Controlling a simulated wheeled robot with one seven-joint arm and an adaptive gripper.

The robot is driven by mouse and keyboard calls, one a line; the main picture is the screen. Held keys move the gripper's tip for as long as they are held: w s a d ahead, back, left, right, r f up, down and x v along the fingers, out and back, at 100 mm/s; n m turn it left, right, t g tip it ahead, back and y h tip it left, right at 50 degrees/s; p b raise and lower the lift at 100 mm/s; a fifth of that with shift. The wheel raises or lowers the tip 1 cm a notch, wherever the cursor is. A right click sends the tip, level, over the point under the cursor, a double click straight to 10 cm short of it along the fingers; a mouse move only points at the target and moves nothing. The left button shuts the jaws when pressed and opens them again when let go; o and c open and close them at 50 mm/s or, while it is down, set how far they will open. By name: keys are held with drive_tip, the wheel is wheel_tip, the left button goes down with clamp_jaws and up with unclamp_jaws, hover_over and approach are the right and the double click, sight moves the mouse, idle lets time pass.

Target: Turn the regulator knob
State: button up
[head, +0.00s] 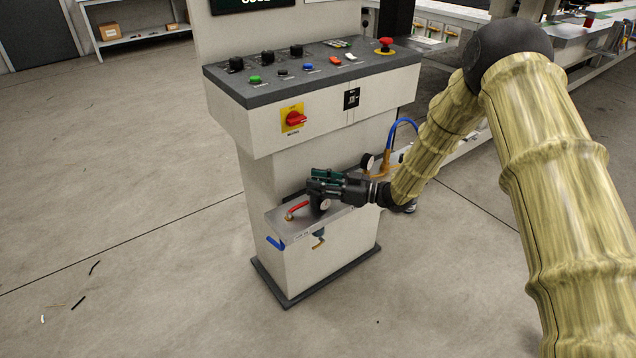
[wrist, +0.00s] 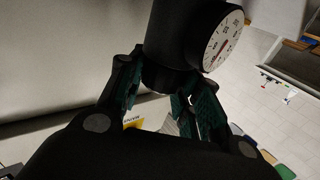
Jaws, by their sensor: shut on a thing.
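The regulator is a black cylindrical body (wrist: 178,32) with a white round gauge (wrist: 222,42) on its side in the wrist view. Its black knob (wrist: 165,78) sits between the green-padded fingers of my gripper (wrist: 160,92), which is shut on it. In the head view, my gripper (head: 318,182) reaches in from the right, just above the ledge of the cabinet.
The ledge (head: 290,230) carries a red-handled valve (head: 297,208) left of the gripper and a blue hose (head: 403,123) with brass fittings on the right. The control panel (head: 310,70), with buttons and a red-yellow rotary switch (head: 293,118), overhangs above. The floor at left is mostly clear.

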idle(0.3)
drive_tip(key=o, duration=1)
drive_tip(key=shift+o, duration=0.2)
drive_tip(key=v, duration=1.2)
